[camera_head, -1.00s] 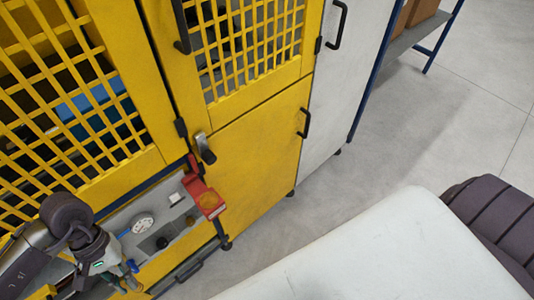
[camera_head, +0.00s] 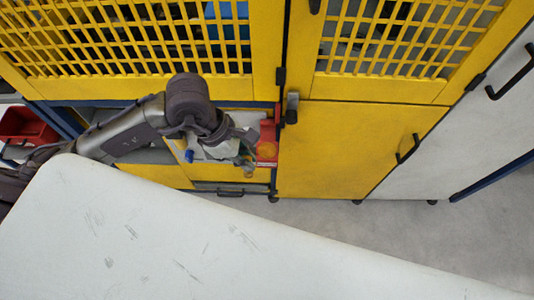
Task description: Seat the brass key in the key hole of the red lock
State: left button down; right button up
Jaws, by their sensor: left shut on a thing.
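The red lock (camera_head: 267,148) is at the right end of the grey panel on the yellow cabinet, with a round orange-yellow patch on its front. My left arm comes in from the left, and my left gripper (camera_head: 244,162) is just left of the lock, close to it. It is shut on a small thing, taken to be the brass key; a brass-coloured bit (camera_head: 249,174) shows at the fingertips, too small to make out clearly. I cannot tell whether it touches the lock. The key hole cannot be made out. My right gripper is not in view.
The yellow cabinet door (camera_head: 350,150) is right of the lock, with a dark handle (camera_head: 408,148). A grey latch (camera_head: 292,107) sticks out just above and right of the lock. Yellow mesh doors (camera_head: 150,40) are above. A red bin (camera_head: 27,128) is at far left.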

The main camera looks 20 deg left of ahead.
pick_arm(q)
jog(key=shift+w+d+n, duration=0.1)
jog(key=shift+w+n, duration=0.1)
jog(key=shift+n, duration=0.1)
jog(key=w+f+b, duration=0.2)
jog(key=w+f, duration=0.1)
jog(key=w+f+b, duration=0.2)
jog(key=w+f, duration=0.2)
jog(key=w+d+f+b, duration=0.1)
jog(key=w+f+b, duration=0.1)
jog(key=w+f, duration=0.2)
jog(key=shift+w+b, duration=0.15)
jog(key=shift+b, duration=0.25)
jog(key=shift+r, duration=0.15)
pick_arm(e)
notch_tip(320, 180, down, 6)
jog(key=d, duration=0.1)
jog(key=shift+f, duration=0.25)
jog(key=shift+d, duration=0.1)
pick_arm(q)
jog(key=shift+a, duration=0.1)
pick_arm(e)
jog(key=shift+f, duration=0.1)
pick_arm(q)
jog(key=c, duration=1.6)
grip_release()
jog(key=shift+c, duration=0.2)
jog(key=o, duration=0.4)
jog(key=shift+o, duration=0.2)
